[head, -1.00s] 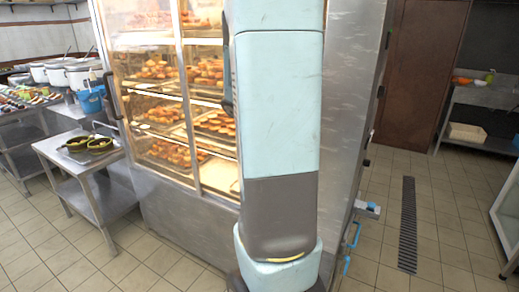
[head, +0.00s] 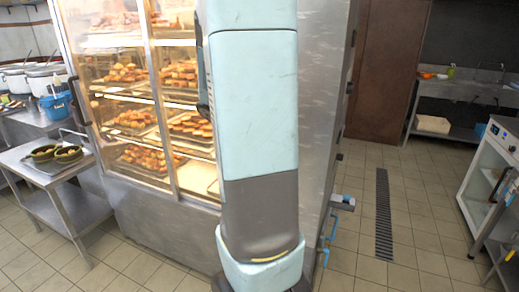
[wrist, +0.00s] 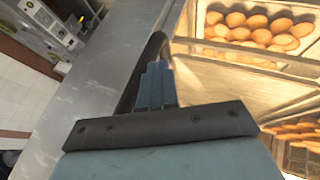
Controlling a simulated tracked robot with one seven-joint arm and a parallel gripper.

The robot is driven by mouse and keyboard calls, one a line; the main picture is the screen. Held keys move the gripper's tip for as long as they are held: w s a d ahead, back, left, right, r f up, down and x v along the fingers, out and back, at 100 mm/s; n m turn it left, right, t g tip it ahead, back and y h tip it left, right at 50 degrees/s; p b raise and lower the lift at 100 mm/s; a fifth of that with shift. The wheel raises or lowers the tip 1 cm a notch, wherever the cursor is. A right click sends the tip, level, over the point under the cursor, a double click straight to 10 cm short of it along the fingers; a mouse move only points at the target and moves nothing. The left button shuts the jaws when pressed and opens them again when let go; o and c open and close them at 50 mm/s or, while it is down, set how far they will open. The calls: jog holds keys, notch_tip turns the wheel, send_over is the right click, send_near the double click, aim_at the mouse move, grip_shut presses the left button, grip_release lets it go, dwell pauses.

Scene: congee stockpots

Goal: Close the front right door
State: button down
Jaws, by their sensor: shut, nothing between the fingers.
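A steel display cabinet with glass doors (head: 120,75) stands in the middle of the head view, with lit shelves of baked goods. Its front right door (head: 172,60) is partly hidden behind my pale blue arm, so I cannot tell how far it stands open. A dark handle (head: 203,97) shows at the arm's left edge. In the wrist view my gripper (wrist: 157,70) has its blue-grey fingers shut and empty. A dark curved bar (wrist: 161,42), probably the door handle, lies right by the fingertips; I cannot tell whether they touch. My gripper is hidden in the head view.
A steel side table (head: 45,172) with two green-rimmed bowls stands left of the cabinet. White pots (head: 50,76) and a blue container (head: 57,105) are behind it. Tiled floor with a drain grate (head: 383,215) is free to the right. A white appliance (head: 490,170) stands at the right edge.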

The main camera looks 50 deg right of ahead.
jog(key=w+a+r, duration=0.5)
jog(key=a+r, duration=0.2)
jog(key=r, duration=0.1)
jog(key=shift+a, duration=0.1)
jog(key=s+a+r+n+t+y, duration=0.2)
jog(key=s+a+n+t+y, duration=0.1)
jog(key=a, duration=0.9)
jog(key=s+a+r+n+t+y, duration=0.2)
jog(key=s+a+n+t+y, duration=0.2)
jog(key=s+a+n, duration=0.4)
jog(key=a+n+t, duration=0.1)
jog(key=a+n, duration=0.1)
jog(key=a, duration=0.2)
jog(key=shift+s+a, duration=0.15)
jog(key=shift+s, duration=0.15)
